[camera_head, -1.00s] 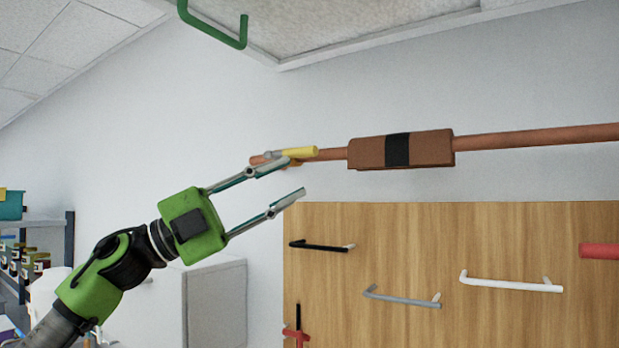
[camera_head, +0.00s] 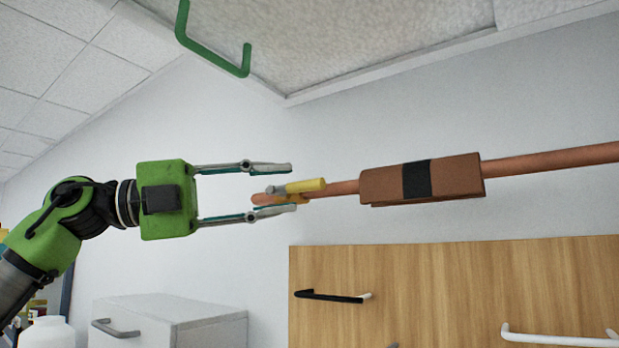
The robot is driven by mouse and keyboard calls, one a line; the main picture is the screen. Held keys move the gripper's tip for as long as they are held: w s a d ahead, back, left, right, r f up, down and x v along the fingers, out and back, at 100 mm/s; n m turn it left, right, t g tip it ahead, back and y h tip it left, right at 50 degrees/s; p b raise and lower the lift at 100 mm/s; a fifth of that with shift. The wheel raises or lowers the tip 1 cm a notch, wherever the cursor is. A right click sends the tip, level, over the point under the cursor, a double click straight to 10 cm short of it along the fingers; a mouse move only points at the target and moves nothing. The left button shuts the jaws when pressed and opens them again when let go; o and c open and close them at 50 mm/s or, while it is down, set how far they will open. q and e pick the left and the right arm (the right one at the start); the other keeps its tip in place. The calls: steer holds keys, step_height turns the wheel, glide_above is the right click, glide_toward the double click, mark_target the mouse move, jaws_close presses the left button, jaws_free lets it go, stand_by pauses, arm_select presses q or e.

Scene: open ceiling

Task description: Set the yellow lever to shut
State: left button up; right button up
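The yellow lever (camera_head: 306,186) sits near the left end of a copper-coloured pipe (camera_head: 343,189), lying roughly along the pipe, with a grey hub at its left end. My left gripper (camera_head: 292,188) comes in from the left and is open. One finger is above the lever's hub and the other is below it, in the picture. The pipe's end lies between the fingers. I cannot tell whether a finger touches the lever. My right gripper is not in view.
A brown block with a black band (camera_head: 417,180) is around the pipe to the right. A wooden panel with handles (camera_head: 450,285) stands below. A green handle (camera_head: 213,48) hangs at the top. A white cabinet (camera_head: 205,322) stands at lower left.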

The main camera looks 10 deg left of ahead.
mark_target(299, 187)
arm_select(q)
steer(key=p+x, duration=0.1)
steer(key=x, duration=0.4)
steer(key=shift+d, duration=0.1)
steer(key=shift+w, duration=0.1)
jaws_close()
